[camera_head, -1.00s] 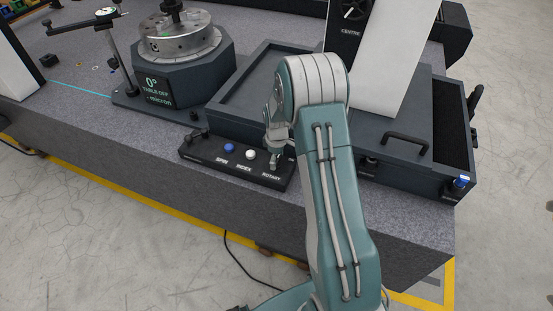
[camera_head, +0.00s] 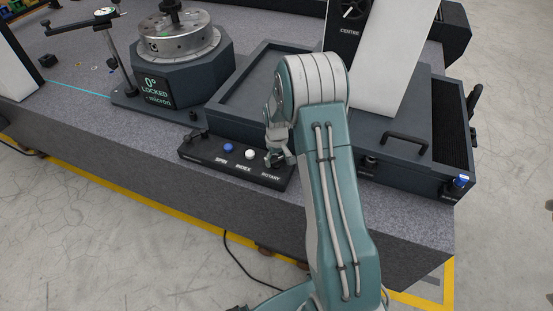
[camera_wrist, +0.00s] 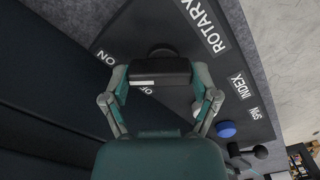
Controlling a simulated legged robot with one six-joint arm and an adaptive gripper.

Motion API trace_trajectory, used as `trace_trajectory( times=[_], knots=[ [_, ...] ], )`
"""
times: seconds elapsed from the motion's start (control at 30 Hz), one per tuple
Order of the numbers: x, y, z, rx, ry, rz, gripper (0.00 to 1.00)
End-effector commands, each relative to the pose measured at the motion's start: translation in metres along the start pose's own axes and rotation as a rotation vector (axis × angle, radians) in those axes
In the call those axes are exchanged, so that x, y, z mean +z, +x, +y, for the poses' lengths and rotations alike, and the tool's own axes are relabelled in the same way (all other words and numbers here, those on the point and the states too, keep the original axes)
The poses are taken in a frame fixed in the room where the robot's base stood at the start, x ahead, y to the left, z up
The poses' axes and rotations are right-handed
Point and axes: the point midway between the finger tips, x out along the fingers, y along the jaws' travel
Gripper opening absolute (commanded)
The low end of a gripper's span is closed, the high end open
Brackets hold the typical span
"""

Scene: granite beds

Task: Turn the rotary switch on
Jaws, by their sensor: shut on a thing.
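The rotary switch (camera_wrist: 160,70) is a dark knob on the black control panel, above the ROTARY label. In the wrist view, my gripper (camera_wrist: 160,85) has its two fingers closed on either side of the knob's bar-shaped grip. ON lettering shows to the left of the knob, and further small lettering lies below it, partly covered. In the head view, my gripper (camera_head: 280,158) is down at the right end of the control panel (camera_head: 205,152), and its fingers largely hide the switch. The display (camera_head: 154,91) on the rotary table's base reads 0° LOCKED.
A blue SPIN button (camera_head: 228,147) and a white INDEX button (camera_head: 250,154) sit left of the switch. The round metal table (camera_head: 178,42) stands behind the panel. An empty dark tray (camera_head: 243,92) is behind my gripper, and a drawer handle (camera_head: 404,142) is at right.

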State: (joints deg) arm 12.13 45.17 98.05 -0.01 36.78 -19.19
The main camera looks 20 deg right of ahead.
Motion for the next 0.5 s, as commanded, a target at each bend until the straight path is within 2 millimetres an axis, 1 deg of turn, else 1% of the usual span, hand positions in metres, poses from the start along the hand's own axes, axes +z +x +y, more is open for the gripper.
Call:
trace_trajectory(
  times=[0.47, 0.5],
  knots=[
    [0.0, 0.001, -0.0005, 0.0, 0.011, 0.0, 0.29],
    [0.0, 0.001, -0.0005, 0.0, 0.011, 0.0, 0.95]
  ],
)
